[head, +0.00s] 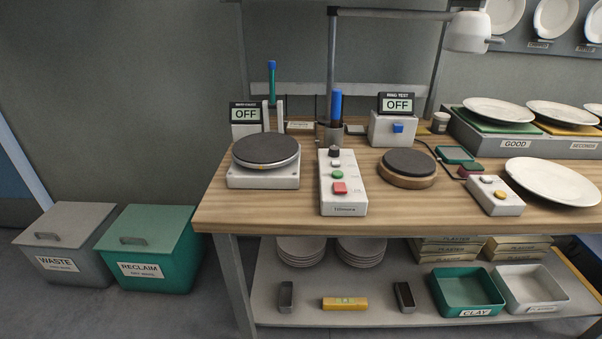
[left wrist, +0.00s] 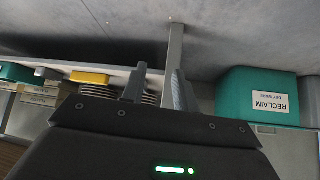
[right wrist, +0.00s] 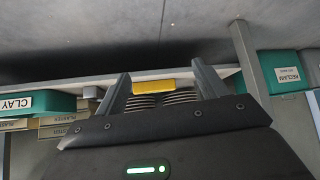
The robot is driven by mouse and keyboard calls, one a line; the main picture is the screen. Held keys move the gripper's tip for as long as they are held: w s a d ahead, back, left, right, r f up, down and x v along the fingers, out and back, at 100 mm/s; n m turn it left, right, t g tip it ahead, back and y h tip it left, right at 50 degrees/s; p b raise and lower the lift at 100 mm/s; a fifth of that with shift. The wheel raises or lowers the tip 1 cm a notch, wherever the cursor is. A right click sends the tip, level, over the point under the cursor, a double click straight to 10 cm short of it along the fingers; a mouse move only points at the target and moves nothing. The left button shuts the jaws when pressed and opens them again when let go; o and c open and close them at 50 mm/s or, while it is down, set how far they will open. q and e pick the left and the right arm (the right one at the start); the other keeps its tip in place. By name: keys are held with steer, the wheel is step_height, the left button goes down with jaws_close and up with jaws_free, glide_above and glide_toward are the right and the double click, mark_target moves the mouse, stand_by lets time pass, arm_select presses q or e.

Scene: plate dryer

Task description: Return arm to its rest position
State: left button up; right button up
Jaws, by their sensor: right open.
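Neither arm shows in the head view. In the left wrist view my left gripper (left wrist: 160,70) has its two fingers a moderate gap apart with nothing between them. In the right wrist view my right gripper (right wrist: 160,70) is open wide and empty. Both wrist views look upside down toward the lower shelf and floor, with the grippers clear of the things behind them.
The wooden bench (head: 300,218) holds a turntable scale (head: 265,150), a button box (head: 342,185), a round pad (head: 408,163) and a white plate (head: 552,182). Below is a shelf (head: 375,313) with a yellow block (head: 345,303). WASTE (head: 60,246) and RECLAIM (head: 150,250) bins stand left.

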arm_select(q)
steer(key=s+a+g+y+p, duration=0.1)
steer(key=s+a+g+p, duration=0.2)
steer(key=s, duration=1.1)
steer(key=s+a+f+g+y+p, duration=0.1)
steer(key=s+a+g+p, duration=0.3)
steer(key=s, duration=1.1)
steer(key=shift+s+a, duration=0.15)
steer(key=shift+a, duration=0.65)
arm_select(e)
steer(key=s+d+g+h, duration=0.1)
steer(key=s+d+g, duration=0.2)
steer(key=s, duration=1.1)
steer(key=s+d+f+g+h, duration=0.1)
steer(key=s+d+g, duration=0.3)
steer(key=s, duration=1.1)
steer(key=shift+s+d, duration=0.15)
steer(key=shift+d, duration=0.75)
